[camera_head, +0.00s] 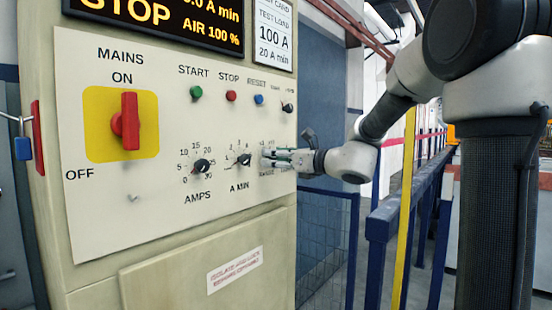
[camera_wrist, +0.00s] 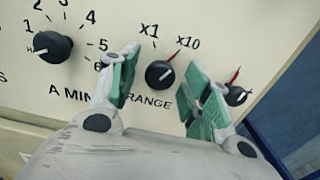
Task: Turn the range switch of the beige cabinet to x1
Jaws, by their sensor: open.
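The range switch (camera_wrist: 160,74) is a round black knob on the cream panel of the beige cabinet (camera_head: 62,262). In the wrist view its red pointer line slants up and right toward the x10 mark (camera_wrist: 188,43). The x1 mark (camera_wrist: 149,30) is above and slightly left of the knob. My gripper (camera_wrist: 162,80) is open, with one green-padded finger on each side of the knob and gaps visible on both sides. In the head view my gripper (camera_head: 275,156) is at the panel's right edge and hides the range switch.
The A MIN knob (camera_wrist: 53,47) is left of my gripper. Another small black knob (camera_wrist: 237,95) with a red pointer is close beside my right finger. The red mains switch (camera_head: 130,121) is farther left. Blue railings (camera_head: 380,222) stand right of the cabinet.

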